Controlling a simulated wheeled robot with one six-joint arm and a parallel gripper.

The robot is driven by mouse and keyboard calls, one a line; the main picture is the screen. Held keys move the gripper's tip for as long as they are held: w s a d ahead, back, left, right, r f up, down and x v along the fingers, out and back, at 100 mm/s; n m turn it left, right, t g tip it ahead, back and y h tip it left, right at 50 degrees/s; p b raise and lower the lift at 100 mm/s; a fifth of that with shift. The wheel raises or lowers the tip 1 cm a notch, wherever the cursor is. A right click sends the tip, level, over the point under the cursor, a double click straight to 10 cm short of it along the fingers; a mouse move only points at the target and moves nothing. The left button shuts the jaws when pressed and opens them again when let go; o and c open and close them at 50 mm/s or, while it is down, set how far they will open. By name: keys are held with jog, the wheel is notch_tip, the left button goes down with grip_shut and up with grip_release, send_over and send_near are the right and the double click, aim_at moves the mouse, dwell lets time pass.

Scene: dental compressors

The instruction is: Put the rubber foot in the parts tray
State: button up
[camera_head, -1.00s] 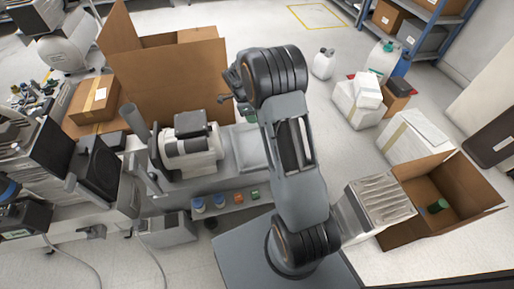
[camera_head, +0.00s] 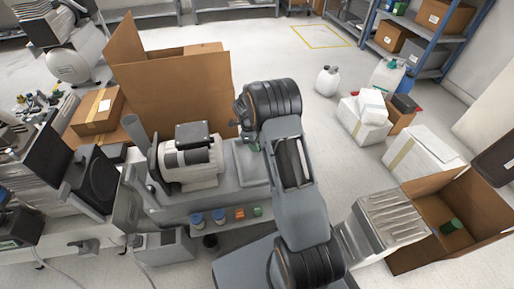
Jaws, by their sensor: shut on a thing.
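The parts tray (camera_head: 244,176) looks like the shallow pale grey tray on the bench, just right of the motor-like compressor unit. My arm covers its right part. My gripper (camera_head: 249,139) is at the tray's far edge and seems to be above it, pointing down; my wrist and forearm hide much of it. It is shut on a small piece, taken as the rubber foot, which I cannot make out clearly.
The cream and black compressor unit (camera_head: 187,158) stands close left of the tray. A tall open cardboard box (camera_head: 175,85) is behind. Blue, orange and green small parts (camera_head: 219,216) line the bench front. An open carton (camera_head: 470,205) stands at right.

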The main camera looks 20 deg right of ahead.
jog(key=shift+f, duration=0.65)
jog(key=o, duration=0.9)
jog(key=shift+f, duration=0.1)
jog(key=p+v, duration=0.5)
jog(key=v, duration=0.7)
jog(key=s+a+r+n+t, duration=0.2)
jog(key=s+a+r+n, duration=0.1)
jog(key=s+r+n, duration=0.45)
jog(key=s+a+r+n+t+y, duration=0.1)
jog(key=s+a+r+n, duration=0.1)
jog(key=s+n, duration=0.7)
jog(key=s+a+r+n+t+y, duration=0.1)
jog(key=s+r+n, duration=0.3)
jog(key=s+n, duration=0.4)
jog(key=a+n+t, duration=0.1)
jog(key=n, duration=0.1)
jog(key=shift+s+a+n, duration=0.35)
jog(key=shift+s+a, duration=0.05)
